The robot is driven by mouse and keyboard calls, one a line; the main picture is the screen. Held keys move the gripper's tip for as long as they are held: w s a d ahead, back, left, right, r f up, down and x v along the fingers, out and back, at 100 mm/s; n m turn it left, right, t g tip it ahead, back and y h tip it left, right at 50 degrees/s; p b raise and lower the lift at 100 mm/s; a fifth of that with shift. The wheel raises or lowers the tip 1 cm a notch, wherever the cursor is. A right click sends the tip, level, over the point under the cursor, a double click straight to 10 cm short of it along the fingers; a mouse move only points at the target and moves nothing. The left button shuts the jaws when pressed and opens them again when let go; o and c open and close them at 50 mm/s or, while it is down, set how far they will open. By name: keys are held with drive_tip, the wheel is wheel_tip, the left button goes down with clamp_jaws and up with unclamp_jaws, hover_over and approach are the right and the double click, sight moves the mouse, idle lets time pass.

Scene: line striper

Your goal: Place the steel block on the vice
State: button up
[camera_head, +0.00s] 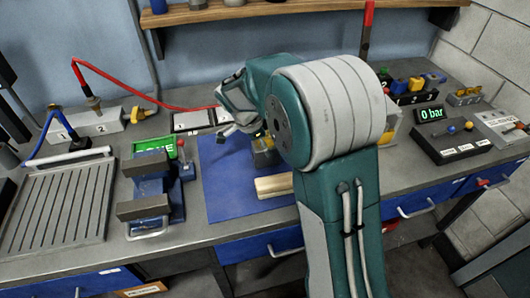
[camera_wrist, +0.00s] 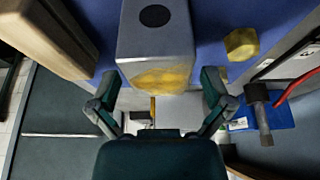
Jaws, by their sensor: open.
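A grey steel block (camera_wrist: 155,35) with a dark round hole and a yellow patch on its near end lies on the blue mat in the wrist view. In the head view the block (camera_head: 265,157) is mostly hidden behind my arm. My gripper (camera_wrist: 158,82) is open, with a finger on either side of the block's yellow end; contact cannot be told. In the head view my gripper (camera_head: 232,108) is above the mat, partly hidden. The vice (camera_head: 143,208) with dark blocky jaws stands left of the mat, and no block shows between its jaws.
A wooden block (camera_head: 274,186) lies on the blue mat (camera_head: 225,190) near the steel block. A yellow nut (camera_wrist: 241,43) lies to its right in the wrist view. A grooved plate (camera_head: 58,205) is at left, a pressure box (camera_head: 455,140) at right.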

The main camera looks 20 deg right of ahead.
drive_tip(key=shift+d+f, duration=0.1)
drive_tip(key=c, duration=1.3)
drive_tip(key=shift+o, duration=0.2)
